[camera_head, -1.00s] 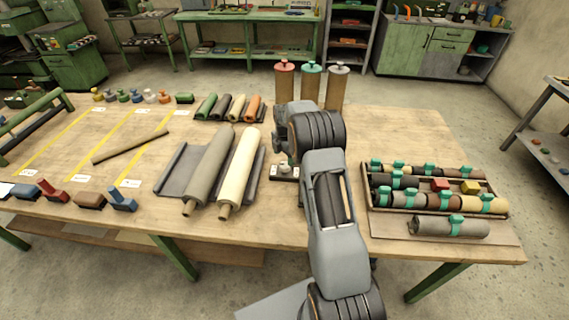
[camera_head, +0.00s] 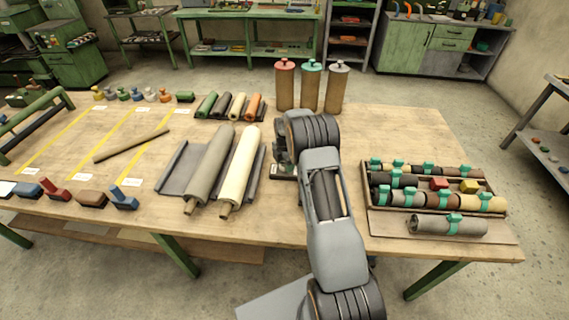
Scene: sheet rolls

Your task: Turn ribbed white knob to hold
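The ribbed white knob is hidden now behind my wrist and gripper. Part of its dark base plate (camera_head: 281,174) shows on the table, to the right of the cream roll. My gripper (camera_head: 284,160) is low over this plate, at the knob's place. My arm covers the fingertips, so I cannot tell whether they are open, shut or touching the knob.
A grey roll (camera_head: 211,165) and a cream roll (camera_head: 241,168) lie close on the left. Three capped cylinders (camera_head: 311,90) stand behind my arm. A tray (camera_head: 371,209) of banded rolls is on the right. Bare table (camera_head: 400,130) lies at the back right.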

